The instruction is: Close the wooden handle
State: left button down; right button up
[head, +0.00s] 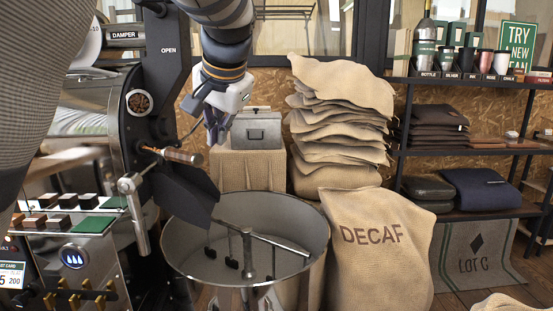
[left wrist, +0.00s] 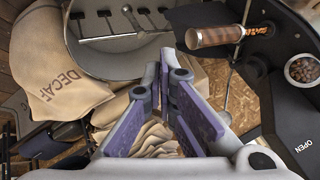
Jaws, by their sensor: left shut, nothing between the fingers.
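The wooden handle (head: 181,155) is a short brown grip with metal ends. It sticks out to the right from the black roaster front (head: 134,160), above the dark chute. In the left wrist view the wooden handle (left wrist: 214,37) lies at the upper right, beyond and beside the fingertips. My left gripper (head: 214,130) hangs above and to the right of the handle in the head view, apart from it. In the left wrist view its purple-padded fingers (left wrist: 172,78) are shut with nothing between them. My right gripper is in neither view.
The round cooling tray (head: 180,245) with stirring arms stands below. A metal lever (head: 132,195) stands left of the chute. A grey box (head: 257,130), stacked sacks (head: 335,130) and a DECAF sack (head: 375,270) are behind and right. Shelves (head: 480,150) stand farther right.

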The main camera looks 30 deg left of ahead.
aim_at(181, 156)
pick_arm(q)
jog(key=w+a+f, duration=0.4)
jog(key=a+f, duration=0.3)
jog(key=a, duration=0.1)
jog(key=shift+w, duration=0.15)
dwell(0.3)
